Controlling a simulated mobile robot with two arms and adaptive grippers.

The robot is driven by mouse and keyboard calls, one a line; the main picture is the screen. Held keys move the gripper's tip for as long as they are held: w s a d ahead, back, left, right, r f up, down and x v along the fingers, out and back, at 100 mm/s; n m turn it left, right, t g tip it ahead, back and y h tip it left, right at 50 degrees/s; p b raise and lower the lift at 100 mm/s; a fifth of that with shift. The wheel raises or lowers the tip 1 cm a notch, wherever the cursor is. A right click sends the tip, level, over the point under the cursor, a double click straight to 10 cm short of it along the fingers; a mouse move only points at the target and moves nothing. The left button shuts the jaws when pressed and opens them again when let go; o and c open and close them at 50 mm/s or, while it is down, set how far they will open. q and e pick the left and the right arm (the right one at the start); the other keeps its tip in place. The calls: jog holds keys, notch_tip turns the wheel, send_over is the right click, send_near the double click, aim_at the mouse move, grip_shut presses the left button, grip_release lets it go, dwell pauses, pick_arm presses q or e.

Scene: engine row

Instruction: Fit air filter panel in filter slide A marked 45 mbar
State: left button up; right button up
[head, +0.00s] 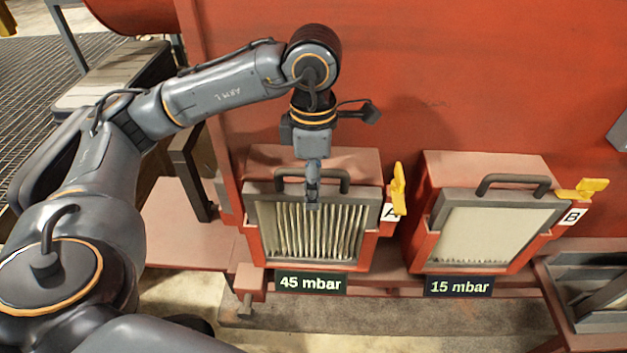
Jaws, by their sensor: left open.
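Filter slide A (371,246) is a red housing with an "A" tag and a sign reading 45 mbar (311,283). A pleated air filter panel (336,236) with greyish, streaked folds, a dark frame and a top bar handle (343,179) sits in its front. My left gripper (312,200) points down at this handle, in front of the panel's upper edge. It is open; whether the handle lies between its fingers is hard to see. A yellow lever (398,189) stands upright at the right of slide A. My right gripper is not in view.
Slide B (415,246), signed 15 mbar (459,286), stands to the right with a smoother, pale panel (482,236) and a yellow lever (582,188) turned sideways. A red wall (450,80) rises behind both. A dark metal frame (590,275) stands at the lower right.

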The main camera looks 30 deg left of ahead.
pick_arm(q)
jog(key=shift+r, duration=0.1)
notch_tip(320, 180, up, 12)
jog(key=shift+f, duration=0.1)
dwell(0.5)
